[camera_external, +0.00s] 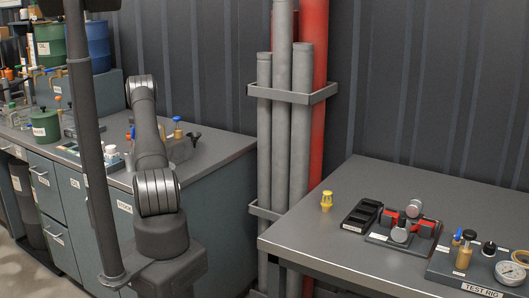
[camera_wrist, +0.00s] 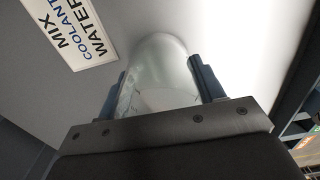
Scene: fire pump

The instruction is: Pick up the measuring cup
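The measuring cup (camera_wrist: 163,72), clear and pale with faint markings on its left side, shows in the wrist view. My gripper (camera_wrist: 158,66) has one dark finger on each side of it. Both fingers lie close against the cup's walls and appear shut on it. The lower part of the cup is hidden behind the gripper's dark palm. Whether the cup rests on a surface is hard to tell. In the external view neither my gripper nor the cup can be made out.
In the wrist view, a white MIX COOLANT WATER label (camera_wrist: 72,33) sits on the grey surface beyond the cup. In the external view, the left bench (camera_external: 222,146) holds drums and small fittings. Grey pipes (camera_external: 281,130) stand between it and the right table (camera_external: 300,232).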

